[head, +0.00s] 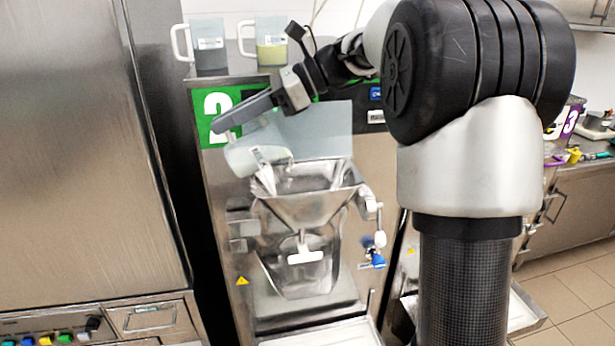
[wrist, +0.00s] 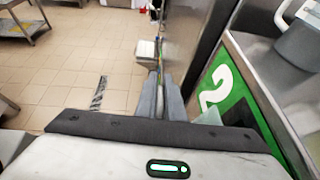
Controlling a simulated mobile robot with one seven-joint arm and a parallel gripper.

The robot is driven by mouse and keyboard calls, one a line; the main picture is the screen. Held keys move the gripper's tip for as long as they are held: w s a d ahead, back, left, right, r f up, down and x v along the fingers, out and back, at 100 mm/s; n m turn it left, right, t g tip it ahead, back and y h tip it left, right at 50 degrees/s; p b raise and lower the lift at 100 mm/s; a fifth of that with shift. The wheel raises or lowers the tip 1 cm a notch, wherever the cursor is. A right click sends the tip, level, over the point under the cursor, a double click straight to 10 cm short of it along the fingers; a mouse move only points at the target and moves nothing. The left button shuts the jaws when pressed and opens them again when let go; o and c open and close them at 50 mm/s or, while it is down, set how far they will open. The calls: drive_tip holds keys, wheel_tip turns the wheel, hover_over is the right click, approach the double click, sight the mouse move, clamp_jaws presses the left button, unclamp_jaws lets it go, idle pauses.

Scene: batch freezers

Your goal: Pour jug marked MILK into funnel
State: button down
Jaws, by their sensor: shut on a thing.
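In the head view my gripper (head: 228,122) is shut on a translucent jug (head: 244,157) above the left side of the machine's steel funnel (head: 308,207). The jug is tipped over, with its mouth end toward the funnel's left rim. It carries a small white label whose wording I cannot read. A whitish streak (head: 266,181) runs from the jug's lower end down to the funnel; it looks like milk pouring. The gripper's grip on the handle is hidden. In the wrist view the jug cannot be clearly made out.
A jug with dark contents (head: 210,58) and a jug with yellow-green contents (head: 271,53) stand on top of the machine. A clear panel (head: 325,135) rises behind the funnel. A tall steel cabinet (head: 80,150) stands at the left. Tiled floor lies at the right.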

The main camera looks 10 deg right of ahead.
drive_tip(key=shift+d, duration=0.25)
drive_tip(key=shift+d+y, duration=0.25)
drive_tip(key=shift+y, duration=0.25)
drive_tip(key=shift+s+d, duration=0.1)
drive_tip(key=shift+d, duration=0.05)
drive_tip(key=shift+d+y, duration=0.6)
drive_tip(key=shift+d, duration=0.75)
drive_tip(key=shift+d+y, duration=0.4)
drive_tip(key=shift+s+d+r+y, duration=0.1)
drive_tip(key=shift+d+r+y, duration=0.15)
drive_tip(key=shift+y, duration=0.15)
drive_tip(key=shift+s+d+r+y, duration=0.1)
drive_tip(key=shift+d+r+y, duration=0.25)
drive_tip(key=shift+d+y, duration=0.25)
drive_tip(key=shift+d+r+y, duration=0.3)
drive_tip(key=shift+d+y, duration=0.2)
drive_tip(key=shift+d, duration=0.1)
